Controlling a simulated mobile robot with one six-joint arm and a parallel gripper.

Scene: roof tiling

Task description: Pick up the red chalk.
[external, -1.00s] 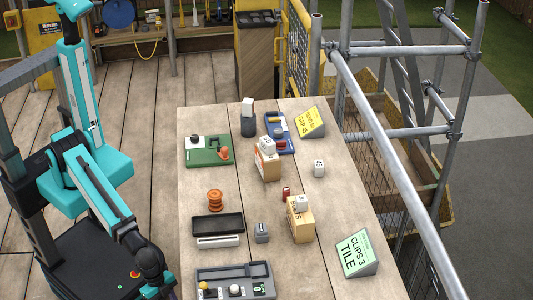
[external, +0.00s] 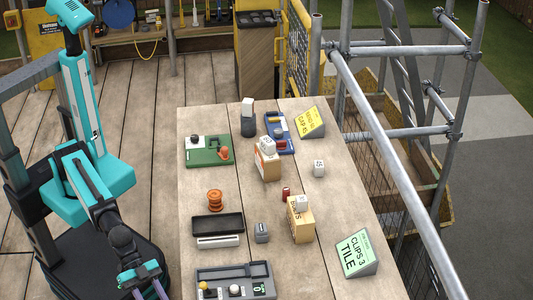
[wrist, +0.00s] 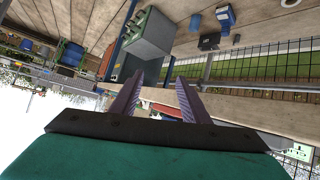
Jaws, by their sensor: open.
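A small dark red piece (external: 286,193), the only clearly red small thing on the table, stands beside the cardboard box in the middle of the table in the external view. It is too small to tell for sure that it is the chalk. My gripper (external: 148,285) is at the lower left of the external view, left of the table's near edge and well away from the red piece. In the wrist view my gripper (wrist: 157,95) has its two fingers apart, with nothing held between them. I cannot make out the red piece in the wrist view.
The table holds a cardboard box (external: 302,226) with a white cube on it, an orange spool (external: 215,200), a black tray (external: 218,225), a grey tray (external: 215,284), a green tray (external: 205,160) and a green-labelled sign (external: 357,254). Scaffold rails (external: 395,165) run along the right.

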